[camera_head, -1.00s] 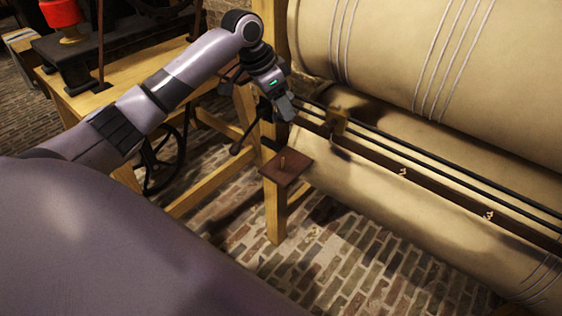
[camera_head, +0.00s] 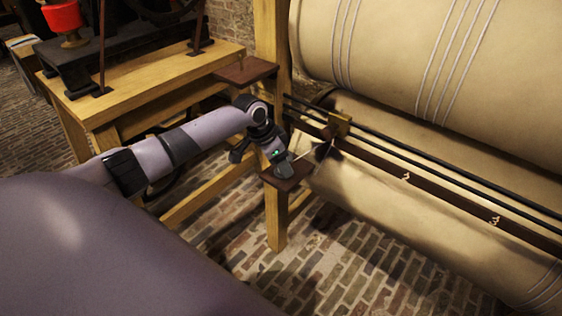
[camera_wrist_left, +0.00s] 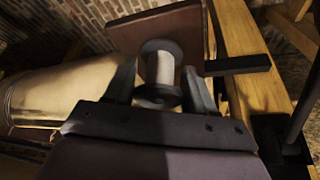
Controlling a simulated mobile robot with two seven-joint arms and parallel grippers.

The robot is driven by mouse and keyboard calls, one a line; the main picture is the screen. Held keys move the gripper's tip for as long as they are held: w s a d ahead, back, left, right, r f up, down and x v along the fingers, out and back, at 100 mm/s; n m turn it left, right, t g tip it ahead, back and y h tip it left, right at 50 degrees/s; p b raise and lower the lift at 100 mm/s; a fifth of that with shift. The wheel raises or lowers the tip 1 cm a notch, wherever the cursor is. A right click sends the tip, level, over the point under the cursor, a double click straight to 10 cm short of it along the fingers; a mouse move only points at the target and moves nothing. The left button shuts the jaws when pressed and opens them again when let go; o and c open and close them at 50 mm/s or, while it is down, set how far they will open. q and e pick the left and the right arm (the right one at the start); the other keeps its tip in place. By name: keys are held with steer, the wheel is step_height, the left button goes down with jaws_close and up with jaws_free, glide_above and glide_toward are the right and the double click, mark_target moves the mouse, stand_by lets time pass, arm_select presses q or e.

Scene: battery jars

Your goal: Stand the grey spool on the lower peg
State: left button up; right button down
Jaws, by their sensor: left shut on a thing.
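My left gripper (camera_head: 283,167) is low beside the wooden post, right over the lower brown plate (camera_head: 293,183). In the left wrist view it is shut on the grey spool (camera_wrist_left: 160,68), with one finger on each side (camera_wrist_left: 160,80). The spool has wide dark end discs and a paler middle. The brown plate (camera_wrist_left: 187,25) shows just beyond the spool's far disc. The lower peg is hidden by the gripper and spool, so I cannot tell whether the spool is around it. My right gripper is not in view.
An upper brown plate (camera_head: 246,70) sits higher on the wooden post (camera_head: 271,35). Large tan rollers (camera_head: 440,70) and dark rails (camera_head: 430,172) stand close on the right. A wooden bench (camera_head: 140,85) is at the left. Brick floor (camera_head: 310,260) lies below.

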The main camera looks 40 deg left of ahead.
arm_select(q)
steer(key=shift+r, duration=0.1)
steer(key=o, duration=1)
steer(key=shift+o, duration=0.2)
steer(key=p+v, duration=0.1)
steer(key=v, duration=0.6)
steer(key=shift+r, duration=0.2)
steer(key=shift+a, duration=0.1)
